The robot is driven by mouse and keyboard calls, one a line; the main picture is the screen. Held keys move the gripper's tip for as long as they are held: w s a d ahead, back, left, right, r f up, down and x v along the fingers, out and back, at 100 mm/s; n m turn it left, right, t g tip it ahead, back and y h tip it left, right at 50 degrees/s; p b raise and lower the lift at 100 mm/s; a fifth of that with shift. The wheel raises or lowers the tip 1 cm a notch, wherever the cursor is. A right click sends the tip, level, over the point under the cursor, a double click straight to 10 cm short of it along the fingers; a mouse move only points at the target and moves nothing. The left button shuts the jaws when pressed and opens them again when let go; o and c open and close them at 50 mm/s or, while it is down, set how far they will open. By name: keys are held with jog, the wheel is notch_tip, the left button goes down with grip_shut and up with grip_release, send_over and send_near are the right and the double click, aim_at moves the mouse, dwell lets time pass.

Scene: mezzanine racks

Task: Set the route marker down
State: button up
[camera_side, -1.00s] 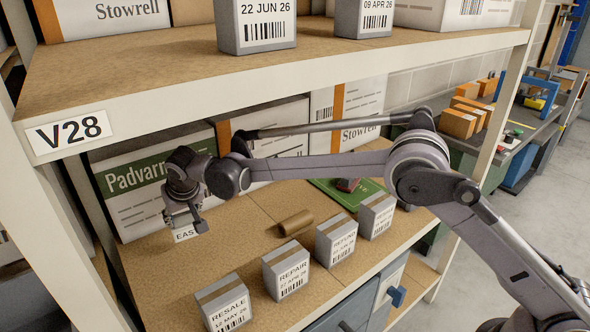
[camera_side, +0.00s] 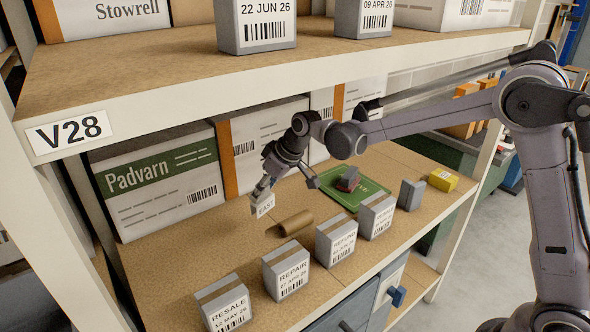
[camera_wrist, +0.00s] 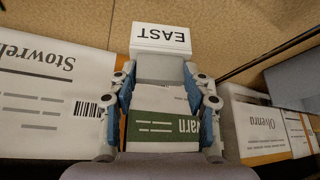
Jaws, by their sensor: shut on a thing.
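The route marker (camera_side: 265,204) is a small grey block with a white label reading EAST. My gripper (camera_side: 270,184) is shut on it and holds it, tilted, over the left-middle part of the brown shelf board (camera_side: 190,255). In the wrist view the marker (camera_wrist: 161,40) sticks out beyond the fingertips of my gripper (camera_wrist: 159,82), its label upside down there. The board lies behind it. I cannot tell how large the gap under the marker is.
A brown cardboard tube (camera_side: 296,223) lies just right of the marker. A row of labelled blocks, including RESALE (camera_side: 225,302) and REPAIR (camera_side: 287,272), lines the front. A green mat (camera_side: 345,192) lies behind. The Padvarn box (camera_side: 160,180) stands at the back left.

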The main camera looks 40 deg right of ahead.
aim_at(270, 199)
jog(key=s+d, duration=0.1)
jog(key=s+d+n, duration=0.1)
jog(key=d, duration=0.1)
jog(key=shift+s+r+y, duration=0.1)
jog(key=shift+s+y, duration=0.05)
jog(key=shift+y, duration=0.15)
jog(key=shift+w+a+f, duration=0.4)
jog(key=shift+a+f, duration=1.45)
jog(key=shift+a, duration=0.05)
jog(key=shift+w+a+f, duration=0.4)
jog(key=shift+a+f, duration=1.4)
jog(key=shift+a, duration=0.05)
jog(key=shift+w+a+f, duration=0.4)
jog(key=shift+a+f, duration=1.45)
jog(key=shift+a, duration=0.05)
jog(key=shift+f, duration=0.15)
jog(key=o, duration=1)
